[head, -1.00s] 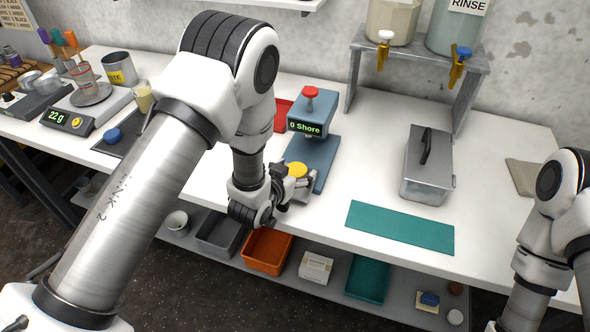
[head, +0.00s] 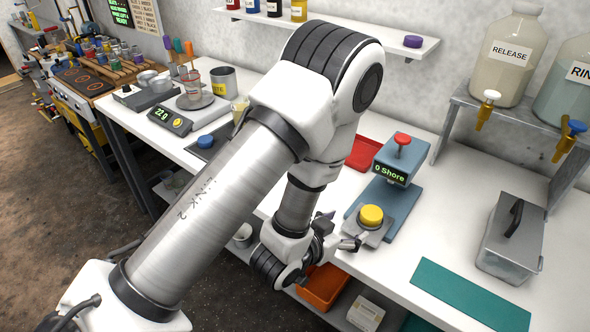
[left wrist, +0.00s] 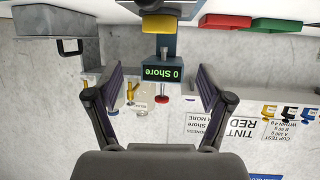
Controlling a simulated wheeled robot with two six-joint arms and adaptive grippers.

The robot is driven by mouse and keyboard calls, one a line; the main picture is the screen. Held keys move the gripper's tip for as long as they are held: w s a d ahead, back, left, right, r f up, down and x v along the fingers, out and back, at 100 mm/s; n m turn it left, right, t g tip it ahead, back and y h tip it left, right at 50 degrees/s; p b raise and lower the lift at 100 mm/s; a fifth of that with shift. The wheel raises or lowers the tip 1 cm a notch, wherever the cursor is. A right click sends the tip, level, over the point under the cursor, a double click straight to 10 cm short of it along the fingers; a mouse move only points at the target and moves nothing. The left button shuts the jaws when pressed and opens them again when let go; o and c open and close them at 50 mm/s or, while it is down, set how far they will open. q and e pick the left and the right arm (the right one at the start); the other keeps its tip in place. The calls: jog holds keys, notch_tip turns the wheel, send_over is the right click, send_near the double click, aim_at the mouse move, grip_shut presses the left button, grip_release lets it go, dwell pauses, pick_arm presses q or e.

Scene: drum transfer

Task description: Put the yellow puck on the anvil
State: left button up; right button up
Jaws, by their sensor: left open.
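The yellow puck (head: 371,215) rests flat on a grey square block, which looks like the anvil (head: 352,233), at the front of the blue-grey Shore tester (head: 391,178). The tester display reads 0 Shore. My left gripper (head: 343,232) is open and empty, just in front and to the left of the puck, apart from it as far as I can tell. In the left wrist view, which is upside down, the puck (left wrist: 159,25) shows beyond the spread fingers, with the tester display (left wrist: 163,72) behind it. My right gripper is not in view.
A scale (head: 172,120) and a blue puck (head: 205,142) are to the left. An orange bin (head: 322,287) sits on the lower shelf.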

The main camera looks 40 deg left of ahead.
pick_arm(q)
jog(key=s+a+f+n+g+y, duration=0.1)
jog(key=s+a+f+g, duration=0.2)
jog(key=f, duration=0.4)
jog(key=s+f+g+y, duration=0.1)
jog(key=s+f+g, duration=0.2)
jog(key=s+f, duration=0.35)
jog(key=s+a+f+g, duration=0.1)
jog(key=s+f+g, duration=0.2)
jog(key=s, duration=0.4)
jog(key=s+a+f+n+g, duration=0.1)
jog(key=s+f+g, duration=0.3)
jog(key=s+f, duration=0.2)
jog(key=shift+s+a, duration=0.15)
jog(key=shift+s, duration=0.65)
jog(key=shift+f, duration=0.1)
jog(key=shift+a, duration=0.1)
jog(key=shift+w, duration=0.1)
